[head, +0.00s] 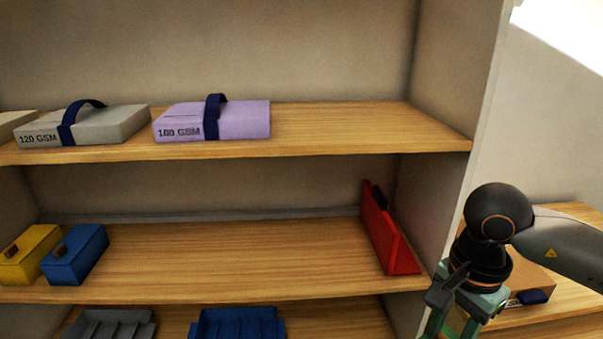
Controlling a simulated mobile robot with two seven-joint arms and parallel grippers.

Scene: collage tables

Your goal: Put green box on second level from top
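A wooden shelf unit fills most of the head view. Its middle visible level (250,250) holds a yellow box (35,250) and a blue box (78,255) side by side at the left, and a red upright piece (385,235) at the right. The board between them is bare. My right gripper (453,328) points down at the bottom right, in front of the shelf's right side wall. Its fingertips are cut off by the frame's lower edge. A bit of bright green shows between its fingers, but I cannot tell what it is. No whole green box is visible. My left gripper is out of view.
The upper visible level (340,130) holds a grey pack (110,122) and a purple pack (245,120), with free room at its right. The lower level holds a grey tray (110,325) and a blue tray (238,325). Another wooden surface (570,311) with a brown box (530,278) lies right.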

